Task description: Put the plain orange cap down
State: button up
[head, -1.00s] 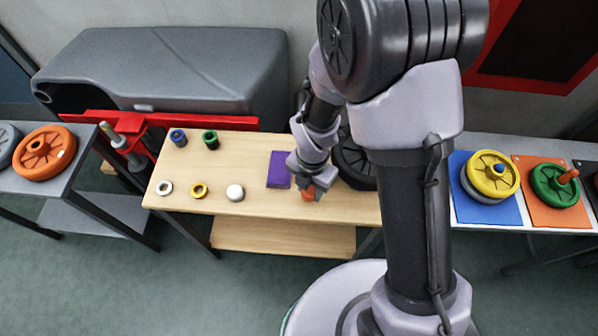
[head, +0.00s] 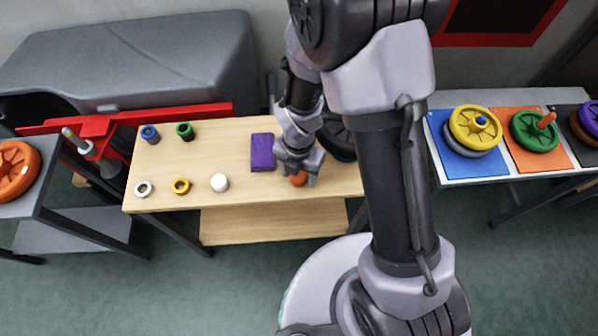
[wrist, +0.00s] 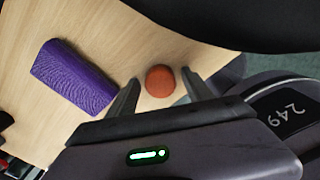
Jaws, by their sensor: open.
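The plain orange cap (head: 299,179) is on the light wooden table, near its front edge. It also shows in the wrist view (wrist: 160,81) as a round orange disc on the wood, between my fingertips. My gripper (head: 297,176) is open and low over the table, with one finger on each side of the cap. In the wrist view, there are gaps between the cap and both fingers (wrist: 158,88). The cap's far side is partly hidden by my gripper in the head view.
A purple block (head: 262,152) lies left of my gripper. A white cap (head: 219,182), yellow ring (head: 181,186), pale ring (head: 143,188), blue piece (head: 149,134) and green piece (head: 184,131) stand on the table's left half. A dark wheel (head: 337,141) is behind my gripper.

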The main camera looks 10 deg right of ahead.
notch_tip(320, 180, up, 12)
jog(key=p, duration=0.7)
notch_tip(320, 180, up, 10)
jog(key=m+t, duration=0.2)
jog(key=m, duration=0.8)
send_over(299, 175)
jog(key=d, duration=0.2)
jog(key=s+d+r+m+t+y, duration=0.1)
jog(key=s+r+m, duration=0.4)
jog(key=m, duration=0.7)
jog(key=s+d+r+m+t+y, duration=0.1)
jog(key=s+r+m, duration=0.4)
jog(key=r+m, duration=0.5)
jog(key=shift+s+d+m+t, duration=0.35)
jog(key=shift+d+m+t, duration=0.4)
jog(key=shift+m+t, duration=0.2)
